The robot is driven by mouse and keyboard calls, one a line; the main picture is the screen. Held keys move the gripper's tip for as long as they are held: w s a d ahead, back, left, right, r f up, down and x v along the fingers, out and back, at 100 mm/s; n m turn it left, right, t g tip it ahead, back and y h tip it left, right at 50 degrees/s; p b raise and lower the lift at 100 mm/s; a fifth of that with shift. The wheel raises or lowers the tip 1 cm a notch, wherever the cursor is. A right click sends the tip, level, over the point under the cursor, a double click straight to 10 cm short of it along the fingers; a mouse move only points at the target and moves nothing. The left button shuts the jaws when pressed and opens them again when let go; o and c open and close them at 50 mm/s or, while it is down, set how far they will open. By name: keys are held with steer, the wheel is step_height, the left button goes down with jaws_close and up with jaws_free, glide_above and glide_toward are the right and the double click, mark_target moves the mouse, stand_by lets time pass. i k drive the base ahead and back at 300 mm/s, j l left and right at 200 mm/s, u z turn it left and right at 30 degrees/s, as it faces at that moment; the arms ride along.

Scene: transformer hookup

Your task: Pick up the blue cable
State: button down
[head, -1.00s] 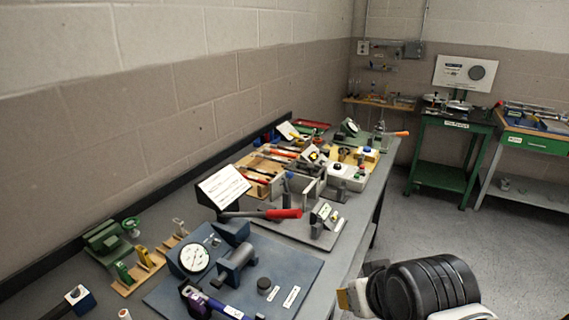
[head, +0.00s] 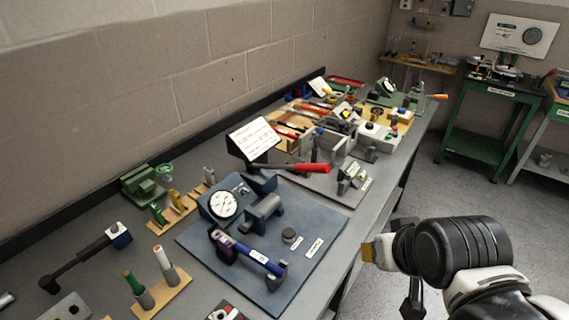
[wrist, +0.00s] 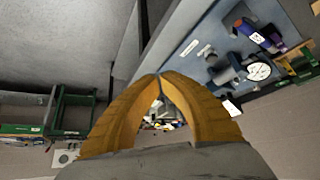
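I cannot make out a blue cable in either view. My gripper (head: 372,252) hangs off the front edge of the workbench (head: 195,294), at the right of the head view. In the wrist view its two orange-yellow fingers (wrist: 160,76) meet at the tips, with nothing visible between them. The blue handle also shows in the wrist view (wrist: 258,38).
A dial gauge (head: 222,205), a white card (head: 254,140) and a red-handled lever (head: 305,168) stand on the crowded bench. Green and red-tipped posts (head: 134,283) are at the near left. A green cart (head: 478,155) stands at the back right. The floor between is clear.

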mark_target(261, 260)
steer(key=i+l+u, duration=0.1)
steer(key=u, duration=0.35)
steer(key=l+u, duration=0.4)
steer(key=i+l+u, duration=0.1)
steer(key=u, duration=0.35)
steer(key=l+u, duration=0.45)
steer(key=j, duration=0.1)
